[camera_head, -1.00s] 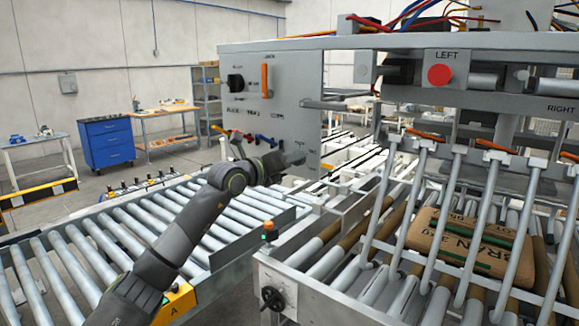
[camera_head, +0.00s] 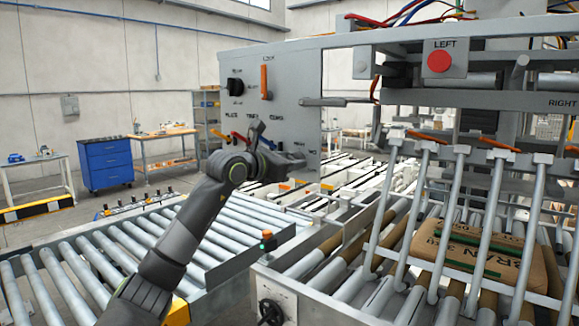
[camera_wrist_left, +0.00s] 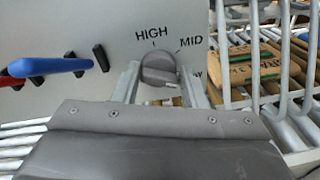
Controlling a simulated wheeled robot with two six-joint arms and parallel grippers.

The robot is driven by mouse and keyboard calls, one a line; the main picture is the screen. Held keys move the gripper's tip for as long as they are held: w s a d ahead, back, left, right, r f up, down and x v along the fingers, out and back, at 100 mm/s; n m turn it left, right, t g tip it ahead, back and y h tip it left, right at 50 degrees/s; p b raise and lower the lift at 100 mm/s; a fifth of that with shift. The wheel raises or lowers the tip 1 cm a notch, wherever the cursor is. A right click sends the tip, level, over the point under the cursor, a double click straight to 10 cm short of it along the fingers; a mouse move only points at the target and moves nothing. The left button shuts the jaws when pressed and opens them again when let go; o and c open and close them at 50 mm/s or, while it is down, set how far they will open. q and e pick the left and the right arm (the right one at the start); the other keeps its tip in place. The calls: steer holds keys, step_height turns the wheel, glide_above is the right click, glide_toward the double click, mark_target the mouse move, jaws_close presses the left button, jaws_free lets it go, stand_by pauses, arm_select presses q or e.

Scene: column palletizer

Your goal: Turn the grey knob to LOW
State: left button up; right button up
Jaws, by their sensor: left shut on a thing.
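The grey knob (camera_wrist_left: 159,68) sits on the light panel in the left wrist view. The word HIGH (camera_wrist_left: 152,36) is above it and MID (camera_wrist_left: 191,41) is to its upper right. A third label at its right is mostly hidden by a finger; only its end shows. My left gripper (camera_wrist_left: 160,88) has one finger on each side of the knob and is shut on it. I cannot tell clearly where the knob points. In the head view my left gripper (camera_head: 305,160) is at the panel's lower right, and the knob is not clearly visible there. My right gripper is not in view.
A blue lever (camera_wrist_left: 50,66) and black slots are left of the knob. The panel also carries a black knob (camera_head: 235,87) and an orange handle (camera_head: 265,82). A red button (camera_head: 439,61) is at upper right. Roller conveyors and a brown sack (camera_head: 480,252) lie below.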

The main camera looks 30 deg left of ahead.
arm_select(q)
steer(key=shift+r+m, duration=0.2)
steer(key=shift+m, duration=0.3)
steer(key=o, duration=0.7)
steer(key=shift+o, duration=1.1)
steer(key=shift+w+a+f, duration=0.1)
steer(key=shift+f, duration=0.1)
steer(key=s+a+r+b, duration=0.1)
steer(key=s+a+b, duration=0.1)
steer(key=s+b, duration=0.9)
steer(key=shift+s+r, duration=0.25)
steer(key=shift+s, duration=2.85)
steer(key=shift+a, duration=0.1)
